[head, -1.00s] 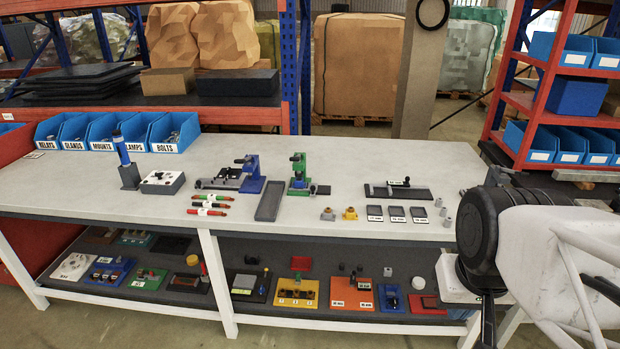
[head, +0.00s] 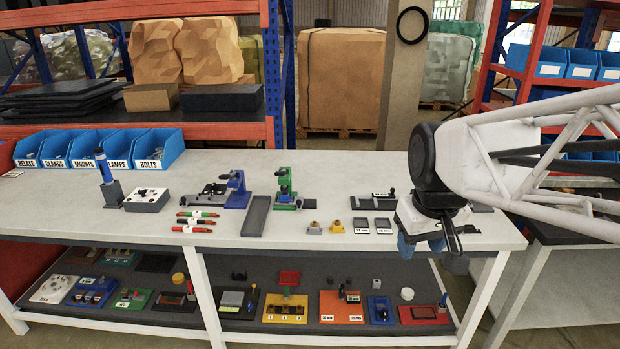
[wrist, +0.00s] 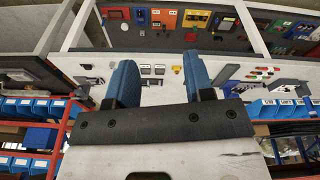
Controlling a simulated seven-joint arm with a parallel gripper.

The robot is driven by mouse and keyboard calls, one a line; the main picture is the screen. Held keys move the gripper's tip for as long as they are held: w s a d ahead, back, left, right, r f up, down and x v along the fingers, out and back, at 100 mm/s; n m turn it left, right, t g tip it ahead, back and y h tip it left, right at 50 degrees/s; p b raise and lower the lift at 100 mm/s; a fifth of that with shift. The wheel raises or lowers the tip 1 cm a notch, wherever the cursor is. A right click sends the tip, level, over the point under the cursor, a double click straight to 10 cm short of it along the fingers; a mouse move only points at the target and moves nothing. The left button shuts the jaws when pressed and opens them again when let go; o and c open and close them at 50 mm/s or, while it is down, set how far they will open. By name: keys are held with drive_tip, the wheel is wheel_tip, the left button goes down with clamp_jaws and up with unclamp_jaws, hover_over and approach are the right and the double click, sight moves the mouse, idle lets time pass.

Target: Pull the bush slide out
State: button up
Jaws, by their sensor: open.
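A flat dark fixture (head: 362,203) with a small black knob (head: 392,193) and a white label lies on the bench, just left of my gripper; it looks like a slide, but I cannot read a name that confirms it as the bush slide. My gripper (head: 430,250) hangs over the right part of the bench, near its front edge, open and empty. Its two blue fingers stand apart in the wrist view (wrist: 159,75), with the bench beyond them. My gripper hides part of the bench and the right end of the row of labelled pads.
A grey bush (head: 314,228) and a yellow bush (head: 336,227) stand left of two labelled pads (head: 373,226). A green press (head: 285,190), a grey tray (head: 256,216) and a blue fixture (head: 236,190) stand farther left. Blue bins (head: 100,148) line the back left.

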drive_tip(key=w+a+r+n, duration=0.1)
drive_tip(key=w+a+n, duration=0.1)
drive_tip(key=w, duration=0.7)
drive_tip(key=w+a+r+n, duration=0.1)
drive_tip(key=w+a+n, duration=0.1)
drive_tip(key=w, duration=0.7)
drive_tip(key=n+g, duration=0.2)
drive_tip(key=n, duration=0.9)
hover_over(299, 200)
wheel_tip(299, 200, down, 23)
drive_tip(key=shift+s+d+f, duration=0.15)
drive_tip(key=shift+f, duration=0.05)
drive_tip(key=shift+w+a+f, duration=0.2)
drive_tip(key=shift+f, duration=0.15)
drive_tip(key=shift+f, duration=0.1)
drive_tip(key=shift+f, duration=3.75)
